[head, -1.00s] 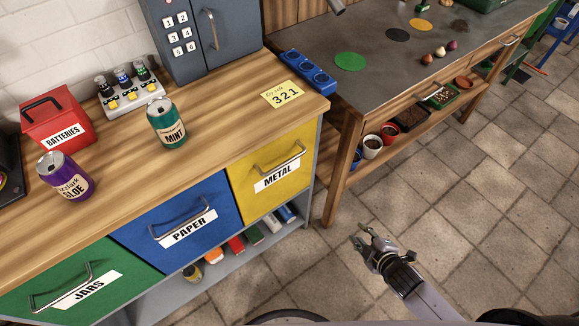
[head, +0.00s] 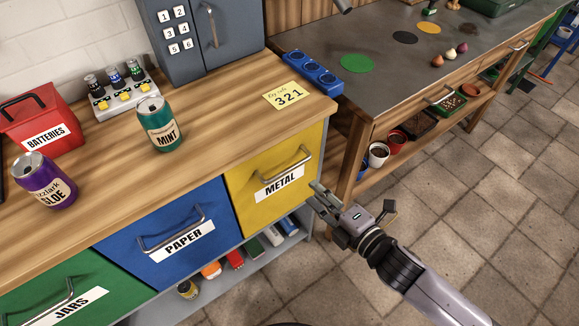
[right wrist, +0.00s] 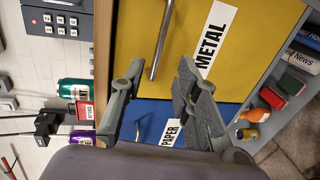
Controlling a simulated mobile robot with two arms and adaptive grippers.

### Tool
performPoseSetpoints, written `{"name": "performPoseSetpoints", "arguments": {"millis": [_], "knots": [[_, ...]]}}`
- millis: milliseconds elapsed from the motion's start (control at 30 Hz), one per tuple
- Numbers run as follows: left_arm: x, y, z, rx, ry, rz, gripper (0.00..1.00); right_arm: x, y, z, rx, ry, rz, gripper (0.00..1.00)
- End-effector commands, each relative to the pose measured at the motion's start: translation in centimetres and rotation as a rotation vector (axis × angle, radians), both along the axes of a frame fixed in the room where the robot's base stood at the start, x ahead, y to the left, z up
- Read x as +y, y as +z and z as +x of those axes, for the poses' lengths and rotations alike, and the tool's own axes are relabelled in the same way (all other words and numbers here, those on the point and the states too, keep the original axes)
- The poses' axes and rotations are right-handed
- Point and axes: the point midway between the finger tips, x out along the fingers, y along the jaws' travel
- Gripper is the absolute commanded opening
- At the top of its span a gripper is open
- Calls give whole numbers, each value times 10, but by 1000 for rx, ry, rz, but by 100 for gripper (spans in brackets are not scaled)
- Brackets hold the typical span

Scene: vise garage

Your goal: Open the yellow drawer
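The yellow drawer (head: 272,199) labelled METAL is shut, at the right end of the cabinet front in the head view. Its metal bar handle (head: 284,172) runs above the label. My right gripper (head: 316,196) is just in front of and to the right of the drawer, apart from the handle. In the right wrist view the yellow drawer (right wrist: 228,55) fills the upper middle. There the handle (right wrist: 161,42) lies ahead, in the gap between the two spread fingers of my right gripper (right wrist: 157,82). The gripper is open and empty. My left gripper is not in view.
The blue PAPER drawer (head: 168,240) and green JARS drawer (head: 65,292) are shut beside it. Cans, a red batteries box (head: 42,123) and a grey safe (head: 203,35) stand on the wooden top. A workbench (head: 400,85) stands close on the right. The floor in front is clear.

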Motion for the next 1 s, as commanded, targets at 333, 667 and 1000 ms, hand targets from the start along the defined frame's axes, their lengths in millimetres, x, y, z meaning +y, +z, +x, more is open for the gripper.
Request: {"name": "performPoseSetpoints", "arguments": {"millis": [333, 667, 1000], "knots": [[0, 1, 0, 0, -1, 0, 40, 44, -15, 61, 0, -1, 2, 29], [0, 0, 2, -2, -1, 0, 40, 67, -24, 91, 1, 0, 0, 29], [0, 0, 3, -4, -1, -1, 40, 68, -25, 94, 1, 0, 0, 29]]}}
